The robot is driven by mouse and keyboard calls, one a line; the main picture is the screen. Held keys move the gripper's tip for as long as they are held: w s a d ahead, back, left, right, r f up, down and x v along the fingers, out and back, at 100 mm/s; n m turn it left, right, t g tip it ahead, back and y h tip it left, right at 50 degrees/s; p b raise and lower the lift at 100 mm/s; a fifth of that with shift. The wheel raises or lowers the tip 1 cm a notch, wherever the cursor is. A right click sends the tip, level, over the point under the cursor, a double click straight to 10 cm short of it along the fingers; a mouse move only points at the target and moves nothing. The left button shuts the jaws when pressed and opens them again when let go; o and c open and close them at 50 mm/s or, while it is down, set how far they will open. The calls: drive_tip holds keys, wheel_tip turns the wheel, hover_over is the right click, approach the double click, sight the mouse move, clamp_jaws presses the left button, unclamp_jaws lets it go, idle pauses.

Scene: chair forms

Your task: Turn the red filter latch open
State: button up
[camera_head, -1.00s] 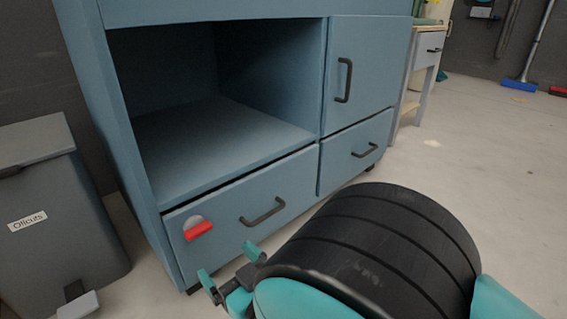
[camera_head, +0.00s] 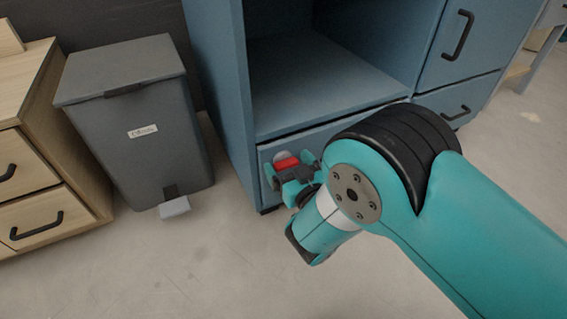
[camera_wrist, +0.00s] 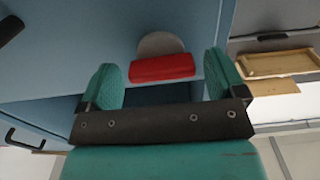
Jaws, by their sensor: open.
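The red filter latch (camera_head: 287,162) is a short red bar on a pale grey disc (camera_wrist: 160,44), on the lower left drawer front of the blue cabinet (camera_head: 222,100). In the wrist view the red bar (camera_wrist: 162,69) lies nearly level. My gripper (camera_head: 288,169) is right at the latch in the head view and partly covers it. In the wrist view my gripper (camera_wrist: 161,80) is open, with one teal finger left of the bar and one right of it. Gaps show on both sides. I cannot tell how deep the fingertips reach.
A grey lidded bin (camera_head: 135,110) with a pedal stands left of the cabinet. A wooden drawer unit (camera_head: 40,150) is at the far left. The cabinet has an open compartment above the latch and a door with a dark handle (camera_head: 458,35). The floor in front is clear.

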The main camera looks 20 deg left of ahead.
drive_tip(key=shift+c, duration=0.2)
drive_tip(key=shift+s, duration=0.1)
drive_tip(key=c, duration=0.9)
drive_tip(key=shift+a, duration=0.1)
drive_tip(key=n, duration=0.4)
drive_tip(key=shift+s+p, duration=0.1)
drive_tip(key=shift+p, duration=0.3)
drive_tip(key=n+p, duration=0.1)
drive_tip(key=n, duration=0.3)
drive_tip(key=shift+s+a+n+p, duration=0.1)
drive_tip(key=shift+n+p, duration=0.3)
drive_tip(key=n+p, duration=0.2)
drive_tip(key=n, duration=0.3)
drive_tip(key=shift+p, duration=0.35)
drive_tip(key=shift+s+a+f+n+p, duration=0.15)
drive_tip(key=shift+n+p, duration=0.15)
drive_tip(key=shift+n, duration=0.7)
drive_tip(key=shift+w+d+f+n+p, duration=0.1)
drive_tip(key=shift+n+p, duration=0.2)
drive_tip(key=shift+n, duration=0.7)
